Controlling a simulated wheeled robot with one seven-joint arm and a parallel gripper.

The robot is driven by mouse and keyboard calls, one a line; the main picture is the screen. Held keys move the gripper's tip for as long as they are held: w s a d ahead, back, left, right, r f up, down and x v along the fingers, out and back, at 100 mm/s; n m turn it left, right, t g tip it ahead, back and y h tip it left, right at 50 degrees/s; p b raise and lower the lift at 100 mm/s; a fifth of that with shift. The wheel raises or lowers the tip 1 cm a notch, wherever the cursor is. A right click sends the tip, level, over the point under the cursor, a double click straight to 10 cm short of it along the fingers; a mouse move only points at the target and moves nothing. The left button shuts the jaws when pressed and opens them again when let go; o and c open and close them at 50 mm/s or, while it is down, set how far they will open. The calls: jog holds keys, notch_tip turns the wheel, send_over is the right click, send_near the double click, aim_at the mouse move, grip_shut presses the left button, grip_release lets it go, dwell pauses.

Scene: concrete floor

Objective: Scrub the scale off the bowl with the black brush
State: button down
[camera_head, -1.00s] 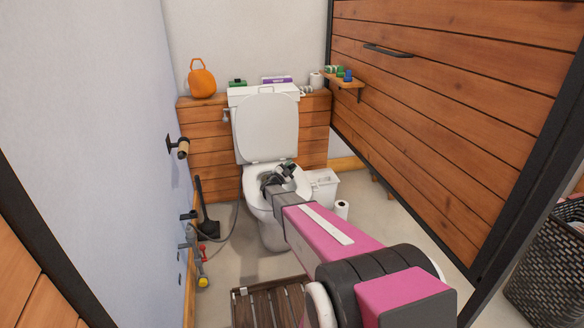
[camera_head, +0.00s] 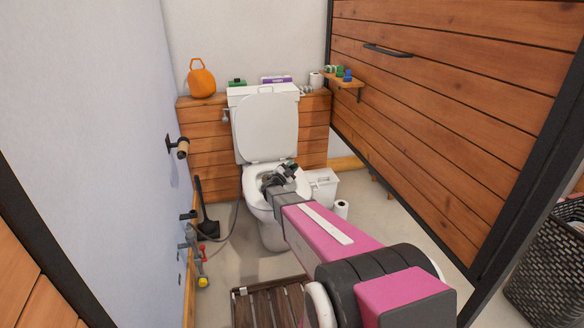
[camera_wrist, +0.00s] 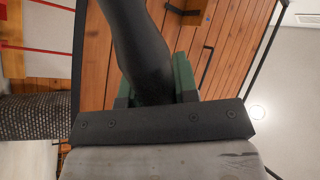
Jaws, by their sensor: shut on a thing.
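The white toilet bowl (camera_head: 254,188) stands at the middle of the head view, its lid raised. My gripper (camera_head: 284,174) is over the bowl opening and partly hides it. In the wrist view my gripper (camera_wrist: 153,88) has its green fingers closed around a thick, dark, curved handle. I take this to be the black brush (camera_wrist: 138,38). Its bristle end is out of the wrist view, and whether it touches the bowl cannot be told. No scale can be made out inside the bowl.
A black long-handled tool (camera_head: 207,222) stands on the floor at left, near a wall hose and valve (camera_head: 199,265). A white bin (camera_head: 323,188) and paper roll (camera_head: 342,209) stand right of the bowl. A wooden slatted mat (camera_head: 268,305) lies in front. A wooden partition (camera_head: 450,110) bounds the right.

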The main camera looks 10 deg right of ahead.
jog(key=shift+s+r, duration=0.4)
jog(key=shift+s, duration=0.25)
jog(key=shift+s+r, duration=0.35)
jog(key=shift+s, duration=0.25)
